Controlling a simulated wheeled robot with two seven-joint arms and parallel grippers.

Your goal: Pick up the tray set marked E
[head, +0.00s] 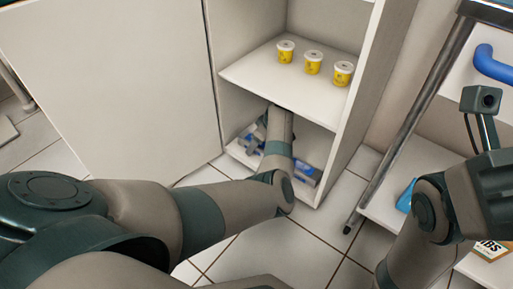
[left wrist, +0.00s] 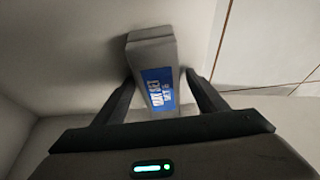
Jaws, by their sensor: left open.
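A grey tray set (left wrist: 149,52) with a blue label (left wrist: 158,90) lies in the left wrist view. The label's white print seems to read "TRAY SET"; its letter is too small to read surely. My left gripper (left wrist: 158,77) is open, with one finger on each side of the tray set's near end and small gaps visible. In the head view my left arm reaches into the cabinet's bottom compartment, hiding most of the gripper. Blue-and-grey items (head: 304,171) show right of the arm there, partly hidden. My right arm is at the right; its gripper is out of frame.
The cabinet's middle shelf (head: 252,72) is just above my left arm and holds three yellow tubs (head: 313,63) with white lids. The open cabinet door (head: 110,80) stands at left. A metal-legged cart (head: 405,115) stands at right. Tiled floor (head: 305,240) lies in front.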

